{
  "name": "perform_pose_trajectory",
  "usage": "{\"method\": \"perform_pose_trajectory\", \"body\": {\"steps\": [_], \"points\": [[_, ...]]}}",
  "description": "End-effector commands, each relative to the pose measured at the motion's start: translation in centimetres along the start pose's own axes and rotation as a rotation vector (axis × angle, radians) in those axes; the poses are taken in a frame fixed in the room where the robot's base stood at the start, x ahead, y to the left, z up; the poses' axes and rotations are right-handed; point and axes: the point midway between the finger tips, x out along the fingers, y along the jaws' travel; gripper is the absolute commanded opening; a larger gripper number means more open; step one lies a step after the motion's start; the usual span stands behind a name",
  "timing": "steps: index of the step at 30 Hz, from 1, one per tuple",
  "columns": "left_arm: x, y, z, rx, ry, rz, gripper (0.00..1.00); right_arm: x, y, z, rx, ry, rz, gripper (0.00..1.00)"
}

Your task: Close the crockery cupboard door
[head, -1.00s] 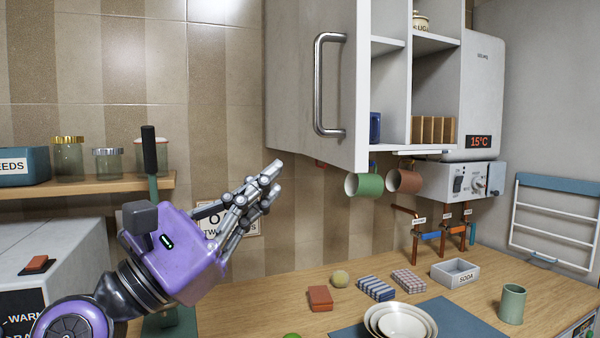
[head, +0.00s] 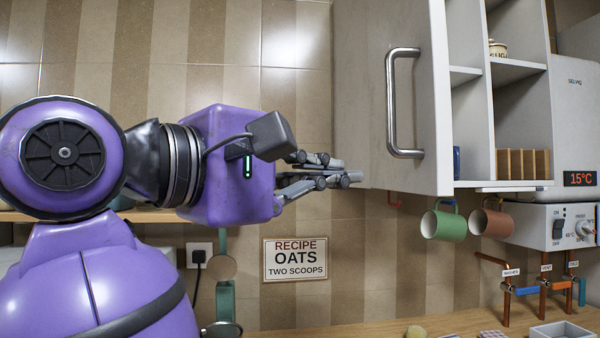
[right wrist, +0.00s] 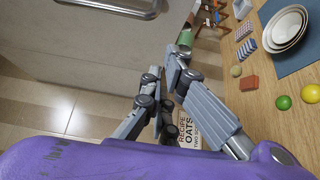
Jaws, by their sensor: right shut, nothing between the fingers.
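The crockery cupboard door (head: 362,110) stands open, swung out toward me. Its grey outer face has a steel bar handle (head: 391,105) near the free edge. The shelves of the cupboard (head: 518,68) show to the right of the door. My right gripper (head: 350,176) is shut and empty, its fingers pointing right at the lower far-left part of the door's outer face. I cannot tell whether they touch it. In the right wrist view the fingers (right wrist: 166,80) are close together beside the door (right wrist: 105,55), with the handle (right wrist: 110,6) at the top. My left gripper is not in view.
A green mug (head: 443,225) and a brown mug (head: 491,222) hang below the cupboard. A heater (head: 580,120) is at right, with copper pipes below. A recipe sign (head: 295,260) is on the wall. Bowls (right wrist: 284,30) and small items are on the worktop (head: 380,331).

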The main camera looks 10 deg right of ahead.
Motion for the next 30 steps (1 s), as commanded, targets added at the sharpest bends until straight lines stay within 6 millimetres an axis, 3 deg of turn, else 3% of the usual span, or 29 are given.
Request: {"method": "perform_pose_trajectory", "body": {"steps": [4, 10, 30], "points": [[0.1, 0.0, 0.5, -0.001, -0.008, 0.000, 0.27, 3.3, -0.1, 0.1, 0.001, -0.005, 0.001, 0.00], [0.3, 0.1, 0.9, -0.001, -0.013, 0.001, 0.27, 5.4, -0.1, 2.0, 0.002, -0.002, 0.001, 0.00], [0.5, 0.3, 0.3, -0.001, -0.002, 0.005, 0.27, 6.4, 0.0, 3.0, -0.001, 0.003, 0.000, 0.00]]}}
